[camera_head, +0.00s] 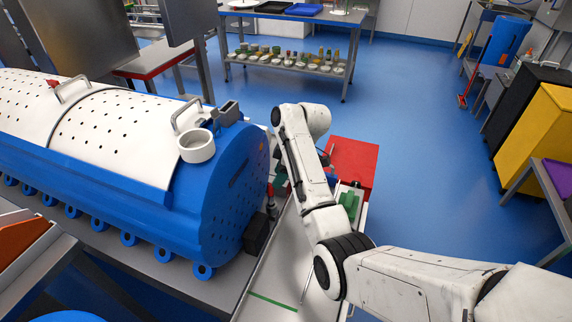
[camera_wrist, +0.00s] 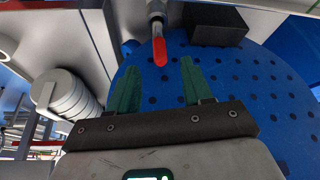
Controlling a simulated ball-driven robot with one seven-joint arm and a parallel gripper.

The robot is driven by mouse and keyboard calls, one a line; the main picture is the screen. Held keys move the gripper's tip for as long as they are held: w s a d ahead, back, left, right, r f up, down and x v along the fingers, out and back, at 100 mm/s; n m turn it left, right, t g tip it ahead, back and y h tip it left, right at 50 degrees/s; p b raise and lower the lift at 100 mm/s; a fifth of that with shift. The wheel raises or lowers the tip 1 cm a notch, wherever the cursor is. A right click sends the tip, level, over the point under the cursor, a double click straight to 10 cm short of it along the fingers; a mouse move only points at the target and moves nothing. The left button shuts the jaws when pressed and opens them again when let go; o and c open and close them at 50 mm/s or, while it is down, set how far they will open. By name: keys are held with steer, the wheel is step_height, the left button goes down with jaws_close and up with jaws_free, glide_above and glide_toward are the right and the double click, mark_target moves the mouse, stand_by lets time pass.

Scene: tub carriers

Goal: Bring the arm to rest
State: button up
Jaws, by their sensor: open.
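My gripper (camera_wrist: 158,67) is open in the wrist view, its two green fingers apart with nothing held between them. A valve with a red handle (camera_wrist: 159,50) shows just beyond the fingertips, roughly in line with the gap; I cannot tell the exact distance. Behind it is the perforated blue end of a drum (camera_wrist: 250,85). In the head view my arm is bent, its forearm raised in front of the drum's end (camera_head: 225,200). The gripper is mostly hidden behind my own arm there. The red handle (camera_head: 270,189) stands low beside the drum.
The large drum has white perforated lids (camera_head: 115,125) and a white cup-like ring (camera_head: 197,147) on top. A red box (camera_head: 353,163) is right of my forearm. A shelf table (camera_head: 290,65) stands at the back, a yellow cabinet (camera_head: 540,135) at right. Blue floor (camera_head: 425,130) between is clear.

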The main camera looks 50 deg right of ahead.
steer(key=shift+v, duration=2.7)
steer(key=s+a+f+m+t+h, duration=0.1)
steer(key=s+a+f+m, duration=0.25)
steer(key=s+a, duration=0.65)
steer(key=s+a+f+m+h, duration=0.2)
steer(key=s+a+f+m, duration=0.15)
steer(key=s+a, duration=0.7)
steer(key=s+f+g, duration=0.1)
steer(key=s+f, duration=0.1)
steer(key=s, duration=0.1)
steer(key=s+f+g, duration=0.1)
steer(key=s+f, duration=0.1)
steer(key=s, duration=0.2)
steer(key=s+f+g, duration=0.1)
steer(key=s+f, duration=0.1)
steer(key=s, duration=0.1)
steer(key=shift+s+d+f+m+g, duration=0.2)
steer(key=shift+s+f+m+g, duration=0.1)
steer(key=shift+c, duration=0.3)
